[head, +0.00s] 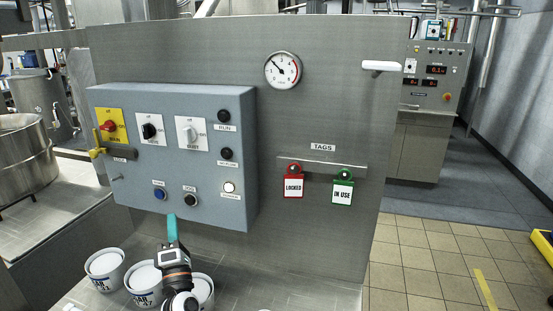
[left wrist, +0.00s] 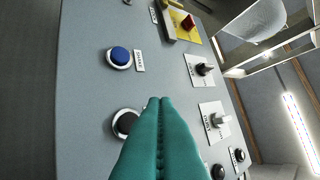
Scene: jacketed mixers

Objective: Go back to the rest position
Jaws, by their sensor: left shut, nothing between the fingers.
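My left gripper (head: 172,228) is at the lower front of the grey control box, just below the black push button (head: 190,200) and the blue push button (head: 159,193). Its teal fingers are shut with nothing between them. In the left wrist view the closed fingers (left wrist: 160,105) point at the box face, and their tips overlap the edge of the black button (left wrist: 125,122). The blue button (left wrist: 119,57) shows clear of them. I cannot tell whether the fingertips touch the box. My right gripper is not in view.
The control box (head: 240,150) carries a yellow-plated red switch (head: 110,126), two rotary knobs and several buttons. White tubs (head: 104,264) stand below, around my left arm. A gauge (head: 283,70), a white handle (head: 382,66), a red tag (head: 293,183) and a green tag (head: 343,188) are to the right.

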